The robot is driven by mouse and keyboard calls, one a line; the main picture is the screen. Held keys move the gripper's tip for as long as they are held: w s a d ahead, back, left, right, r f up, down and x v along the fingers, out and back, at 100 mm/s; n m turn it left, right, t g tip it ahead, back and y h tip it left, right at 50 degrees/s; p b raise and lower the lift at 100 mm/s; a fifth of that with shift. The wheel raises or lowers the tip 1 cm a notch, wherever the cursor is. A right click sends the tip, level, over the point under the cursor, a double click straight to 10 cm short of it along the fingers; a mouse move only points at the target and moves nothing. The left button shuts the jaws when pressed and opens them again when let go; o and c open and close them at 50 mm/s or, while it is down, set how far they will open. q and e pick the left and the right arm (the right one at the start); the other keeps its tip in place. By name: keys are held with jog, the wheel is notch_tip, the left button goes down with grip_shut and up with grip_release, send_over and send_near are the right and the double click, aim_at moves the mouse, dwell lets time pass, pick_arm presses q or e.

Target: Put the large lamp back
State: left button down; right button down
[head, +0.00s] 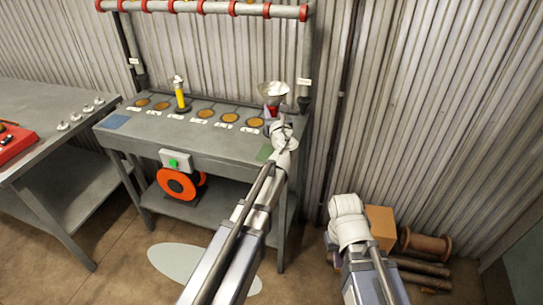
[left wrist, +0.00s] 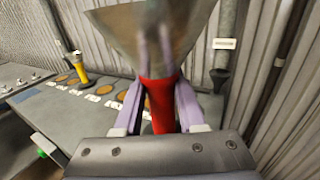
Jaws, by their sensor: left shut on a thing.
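The large lamp has a wide silver funnel-shaped head (head: 273,88) and a red body (left wrist: 161,104). My left gripper (head: 272,120) is shut around the red body, with a finger on each side in the left wrist view. The lamp is upright over the right end of the grey bench (head: 225,139); I cannot tell whether its base touches the bench. Several brown round spots (head: 230,117) with white labels run along the bench top. My right arm's white wrist (head: 348,215) shows at lower right, but its jaws do not show.
A yellow torch-like lamp (head: 180,93) stands on the bench's left half. A pipe frame (head: 215,8) rises behind. An orange reel (head: 180,184) hangs below the front. A side table (head: 50,105) holds a red case (head: 14,143). A cardboard box (head: 381,222) and spool stand at right.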

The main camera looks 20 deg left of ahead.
pick_arm(q)
jog(key=shift+f+b, duration=4.9)
jog(key=shift+f, duration=0.15)
jog(key=shift+f, duration=0.1)
jog(key=c, duration=0.5)
grip_release()
jog(key=shift+s+d, duration=0.15)
jog(key=shift+s, duration=0.1)
jog(key=v, duration=1.1)
jog(key=shift+s, duration=0.2)
jog(key=shift+d, duration=0.1)
